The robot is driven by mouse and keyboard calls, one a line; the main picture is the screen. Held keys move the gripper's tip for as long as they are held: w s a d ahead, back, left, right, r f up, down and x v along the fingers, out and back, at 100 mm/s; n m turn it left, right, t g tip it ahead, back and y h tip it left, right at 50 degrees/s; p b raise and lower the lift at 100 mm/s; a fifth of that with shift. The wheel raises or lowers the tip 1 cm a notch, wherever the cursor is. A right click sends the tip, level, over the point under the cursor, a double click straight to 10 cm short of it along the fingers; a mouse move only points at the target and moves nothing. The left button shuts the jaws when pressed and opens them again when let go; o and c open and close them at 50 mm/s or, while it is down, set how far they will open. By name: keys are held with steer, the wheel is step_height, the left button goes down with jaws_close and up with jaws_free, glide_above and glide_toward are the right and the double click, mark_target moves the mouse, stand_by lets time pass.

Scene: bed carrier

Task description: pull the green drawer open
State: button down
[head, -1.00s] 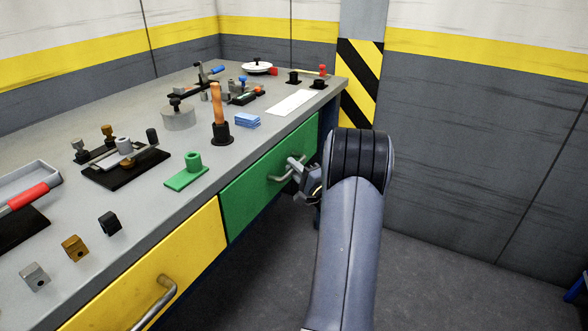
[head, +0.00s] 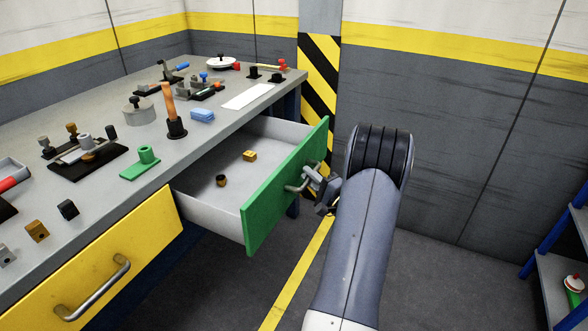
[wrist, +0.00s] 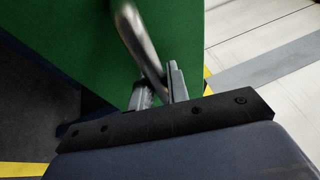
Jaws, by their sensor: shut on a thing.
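The green drawer (head: 262,203) stands pulled well out from the bench in the head view, its grey inside showing. A small yellow block (head: 250,156) and a small dark brown round piece (head: 221,180) lie on its floor. My gripper (head: 311,177) is shut on the drawer's metal handle (head: 295,188) at the front's outer side. In the wrist view the green front (wrist: 75,45) fills the upper left, and the curved handle (wrist: 138,38) runs down between the fingers of my gripper (wrist: 158,88).
The closed yellow drawer (head: 100,270) with its own handle is left of the green one. The grey bench top (head: 105,195) carries several tools and blocks. A blue-framed shelf (head: 560,262) stands at the right. Floor between is clear.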

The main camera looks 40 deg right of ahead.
steer(key=shift+s+d+p, duration=0.1)
steer(key=shift+s+d, duration=0.15)
steer(key=shift+s, duration=0.4)
steer(key=shift+s+d+p, duration=0.1)
steer(key=shift+s+d, duration=0.2)
steer(key=shift+s, duration=0.4)
steer(key=shift+s+d+p, duration=0.1)
steer(key=shift+s+d, duration=0.15)
steer(key=shift+s, duration=0.4)
steer(key=c, duration=1.4)
jaws_free()
steer(key=shift+o, duration=0.2)
steer(key=s+f+p, duration=0.1)
steer(key=s+f, duration=0.1)
steer(key=s, duration=0.8)
steer(key=shift+s, duration=0.3)
steer(key=shift+w, duration=0.15)
steer(key=w+r+b, duration=0.1)
steer(key=w+r, duration=0.1)
steer(key=w, duration=0.9)
steer(key=shift+a, duration=0.15)
